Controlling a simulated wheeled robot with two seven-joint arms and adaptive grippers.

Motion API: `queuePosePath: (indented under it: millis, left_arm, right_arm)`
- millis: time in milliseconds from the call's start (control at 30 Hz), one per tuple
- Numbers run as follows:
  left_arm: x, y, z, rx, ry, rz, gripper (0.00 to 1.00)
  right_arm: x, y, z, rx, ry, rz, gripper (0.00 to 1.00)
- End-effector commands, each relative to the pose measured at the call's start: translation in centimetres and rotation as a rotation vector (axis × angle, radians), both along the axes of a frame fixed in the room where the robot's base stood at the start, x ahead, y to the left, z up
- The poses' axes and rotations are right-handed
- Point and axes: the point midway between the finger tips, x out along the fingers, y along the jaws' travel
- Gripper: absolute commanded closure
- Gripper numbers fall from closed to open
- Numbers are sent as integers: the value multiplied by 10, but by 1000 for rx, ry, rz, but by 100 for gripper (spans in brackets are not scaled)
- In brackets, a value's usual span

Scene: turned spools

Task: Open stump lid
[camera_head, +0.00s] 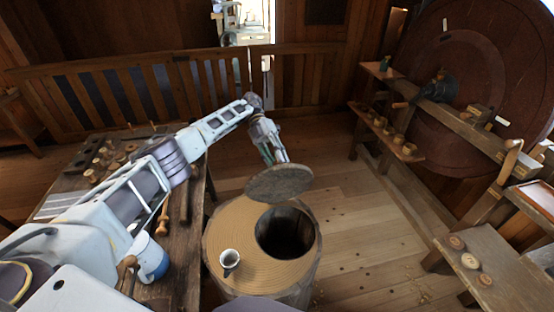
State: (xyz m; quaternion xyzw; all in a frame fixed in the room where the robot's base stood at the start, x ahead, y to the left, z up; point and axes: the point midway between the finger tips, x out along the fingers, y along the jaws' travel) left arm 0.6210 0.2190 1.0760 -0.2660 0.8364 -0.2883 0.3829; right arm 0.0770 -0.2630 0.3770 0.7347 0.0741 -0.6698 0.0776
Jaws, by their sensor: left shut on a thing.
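A wooden stump (235,218) stands on the floor just right of the workbench, with a dark round hole (284,234) open in its top. The round grey-brown lid (279,184) is held above the far side of the hole, clear of the stump and slightly tilted. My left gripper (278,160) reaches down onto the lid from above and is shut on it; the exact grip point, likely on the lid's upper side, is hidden. My right gripper is not in view.
A workbench (180,262) with a blue-and-white mug (150,258) and tools is on the left. A lathe bench (465,133) and low stool with discs are right. Floor between is clear.

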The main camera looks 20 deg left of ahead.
Motion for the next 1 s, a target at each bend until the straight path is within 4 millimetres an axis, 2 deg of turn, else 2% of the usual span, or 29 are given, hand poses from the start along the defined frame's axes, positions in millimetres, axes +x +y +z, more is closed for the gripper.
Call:
queuePosePath:
  millis: [133, 167, 300, 733, 1000]
  left_arm:
    - [-1, 0, -1, 1, 2, -1, 100]
    - [-1, 0, -1, 1, 2, -1, 67]
    - [-1, 0, -1, 1, 2, -1, 50]
    - [0, 0, 2, 0, 0, -2, 50]
    - [0, 0, 24, 0, -2, -2, 50]
  right_arm:
    - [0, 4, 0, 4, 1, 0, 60]
    - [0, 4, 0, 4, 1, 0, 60]
    - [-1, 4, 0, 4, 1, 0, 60]
    - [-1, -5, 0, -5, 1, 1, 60]
    - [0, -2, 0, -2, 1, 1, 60]
